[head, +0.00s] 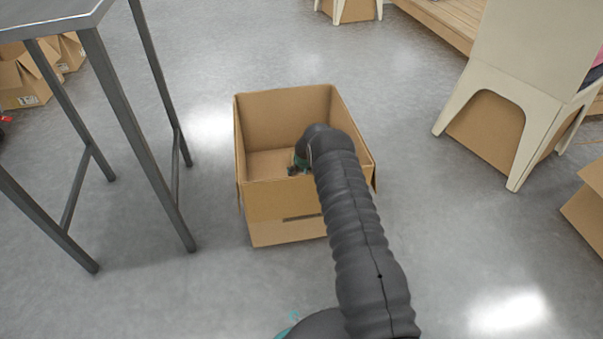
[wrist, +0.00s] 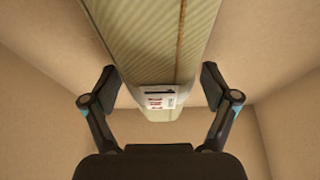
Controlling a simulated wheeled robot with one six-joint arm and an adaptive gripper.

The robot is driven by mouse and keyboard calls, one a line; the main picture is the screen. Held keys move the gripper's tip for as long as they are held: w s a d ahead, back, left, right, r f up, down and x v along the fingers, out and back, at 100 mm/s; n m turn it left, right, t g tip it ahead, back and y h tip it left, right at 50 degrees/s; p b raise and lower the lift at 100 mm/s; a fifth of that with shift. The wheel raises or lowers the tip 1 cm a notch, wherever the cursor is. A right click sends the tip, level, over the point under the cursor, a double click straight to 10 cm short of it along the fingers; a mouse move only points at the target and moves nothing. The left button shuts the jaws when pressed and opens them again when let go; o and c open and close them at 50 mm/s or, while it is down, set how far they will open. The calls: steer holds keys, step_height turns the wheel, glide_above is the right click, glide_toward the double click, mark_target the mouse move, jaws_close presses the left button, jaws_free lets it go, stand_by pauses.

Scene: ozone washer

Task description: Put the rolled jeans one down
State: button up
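A pale olive, finely ribbed roll (wrist: 150,40) with a white label band, which I take as the rolled jeans, fills the upper middle of the wrist view. My gripper (wrist: 160,86) has its two fingers spread, one on each side of the roll, with what looks like a narrow gap on both sides. In the head view my gripper (head: 299,165) reaches down inside an open cardboard box (head: 275,201). The roll is hidden there behind my arm and the box. I cannot tell whether the roll rests on the box floor.
A grey metal-legged table (head: 130,115) stands to the left. A cream stand (head: 540,110) with arched openings is at the right. Cardboard boxes (head: 28,80) lie at the far left, and another (head: 588,205) at the right edge. Floor around the open box is clear.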

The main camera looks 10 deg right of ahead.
steer(key=shift+s+r, duration=0.1)
steer(key=shift+r, duration=0.45)
steer(key=w+r+p+v, duration=0.1)
steer(key=w+p+v, duration=0.1)
steer(key=v, duration=3)
steer(key=s+a+r, duration=0.2)
steer(key=s+r, duration=0.9)
steer(key=r, duration=0.3)
steer(key=s+r, duration=0.4)
steer(key=s, duration=0.4)
steer(key=s+r, duration=0.3)
steer(key=s, duration=0.4)
steer(key=s+t, duration=0.1)
steer(key=s, duration=1.8)
steer(key=shift+s+a, duration=0.2)
steer(key=shift+a, duration=0.1)
